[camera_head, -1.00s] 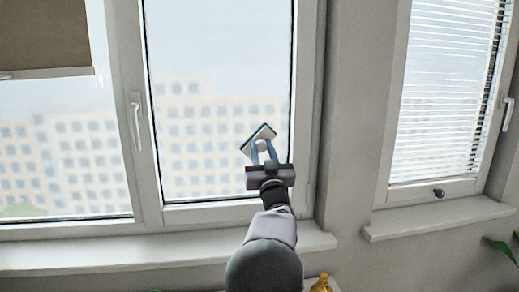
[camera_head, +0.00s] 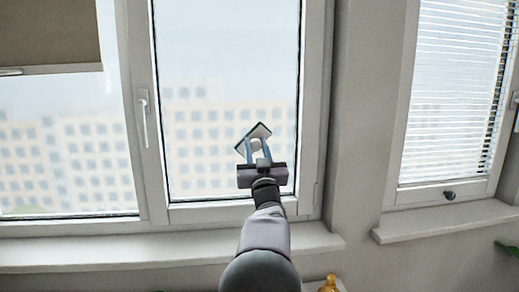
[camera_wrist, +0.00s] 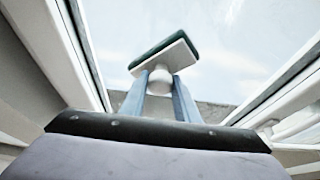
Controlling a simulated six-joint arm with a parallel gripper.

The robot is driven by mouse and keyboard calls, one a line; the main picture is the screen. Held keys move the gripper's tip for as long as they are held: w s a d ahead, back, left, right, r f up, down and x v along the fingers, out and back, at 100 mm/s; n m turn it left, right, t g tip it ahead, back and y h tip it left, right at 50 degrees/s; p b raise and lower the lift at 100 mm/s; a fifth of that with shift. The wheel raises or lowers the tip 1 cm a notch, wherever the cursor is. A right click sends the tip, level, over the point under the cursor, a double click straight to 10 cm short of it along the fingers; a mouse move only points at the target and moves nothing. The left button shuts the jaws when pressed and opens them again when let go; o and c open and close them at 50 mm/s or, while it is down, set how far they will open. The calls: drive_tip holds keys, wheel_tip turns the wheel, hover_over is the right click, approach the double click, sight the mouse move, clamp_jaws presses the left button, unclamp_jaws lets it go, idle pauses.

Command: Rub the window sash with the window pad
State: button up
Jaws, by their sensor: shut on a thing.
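The window pad (camera_head: 257,131) is a flat white block with a dark green face and a round white knob. My gripper (camera_head: 258,150) is shut on its knob with two blue fingers. The wrist view also shows the pad (camera_wrist: 165,54), tilted, with the knob between the fingers (camera_wrist: 160,88). The green face points away from my gripper, toward the window. The window sash (camera_head: 147,150) is the white frame around the middle glass pane, with a white handle on its left side. The pad shows in front of the lower right glass; I cannot tell whether it touches.
A pale window sill (camera_head: 170,250) runs below the window. A second window with blinds (camera_head: 455,90) stands on the right, with its own sill (camera_head: 445,220). A brown shade (camera_head: 50,35) covers the upper left pane. A yellow-brown bottle top (camera_head: 329,284) shows at the bottom edge.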

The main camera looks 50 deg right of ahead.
drive_tip(key=shift+w+a, duration=0.1)
drive_tip(key=shift+w, duration=0.05)
drive_tip(key=shift+w+a+b, duration=1.1)
drive_tip(key=shift+w+a, duration=0.1)
drive_tip(key=shift+w+a+f+b, duration=0.1)
drive_tip(key=shift+w+a+b, duration=0.5)
drive_tip(key=shift+w, duration=0.05)
drive_tip(key=shift+w+a+b, duration=0.45)
drive_tip(key=shift+w+a, duration=0.2)
drive_tip(key=shift+a, duration=0.1)
